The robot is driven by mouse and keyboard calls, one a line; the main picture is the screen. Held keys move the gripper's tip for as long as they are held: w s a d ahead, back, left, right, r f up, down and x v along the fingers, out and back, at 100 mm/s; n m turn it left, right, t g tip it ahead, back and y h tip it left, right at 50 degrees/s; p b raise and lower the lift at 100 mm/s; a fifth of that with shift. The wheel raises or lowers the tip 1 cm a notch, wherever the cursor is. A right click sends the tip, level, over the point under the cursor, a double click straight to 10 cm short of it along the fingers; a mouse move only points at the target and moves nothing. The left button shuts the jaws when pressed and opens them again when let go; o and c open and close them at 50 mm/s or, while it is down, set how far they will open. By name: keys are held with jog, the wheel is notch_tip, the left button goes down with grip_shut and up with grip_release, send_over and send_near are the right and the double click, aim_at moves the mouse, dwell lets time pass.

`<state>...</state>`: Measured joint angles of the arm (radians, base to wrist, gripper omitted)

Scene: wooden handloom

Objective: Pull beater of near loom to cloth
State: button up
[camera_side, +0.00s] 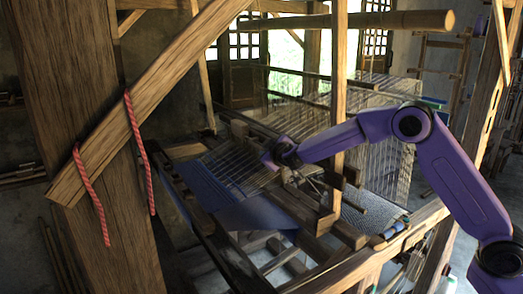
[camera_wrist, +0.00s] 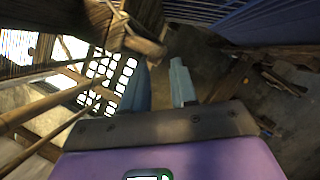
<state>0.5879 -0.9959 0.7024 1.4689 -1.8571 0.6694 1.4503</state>
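The near loom's beater (camera_side: 337,120) appears to be the hanging wooden frame with a tall upright post. Its lower parts are crowded by other timbers and partly hidden by my arm. Blue cloth (camera_side: 225,195) lies on the left of the loom, with pale warp threads (camera_side: 245,160) beside it. My gripper (camera_side: 308,184) is low among the threads, close to the upright post; contact cannot be told. In the wrist view my gripper (camera_wrist: 160,72) shows two grey fingers apart, with nothing clearly between them. A wooden bar end (camera_wrist: 145,45) shows just beyond the fingertips.
A thick post (camera_side: 85,150) and a diagonal brace (camera_side: 150,100) with red cords stand at the left. A round beam (camera_side: 360,20) crosses overhead. The loom's front rail (camera_side: 370,258) runs below my arm. Blue threads or cloth (camera_wrist: 265,22) fill the upper right in the wrist view.

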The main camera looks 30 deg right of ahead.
aim_at(261, 149)
jog(key=x, duration=0.7)
jog(key=shift+w+d+f, duration=0.1)
jog(key=shift+w+f, duration=0.05)
jog(key=shift+w, duration=0.1)
grip_shut()
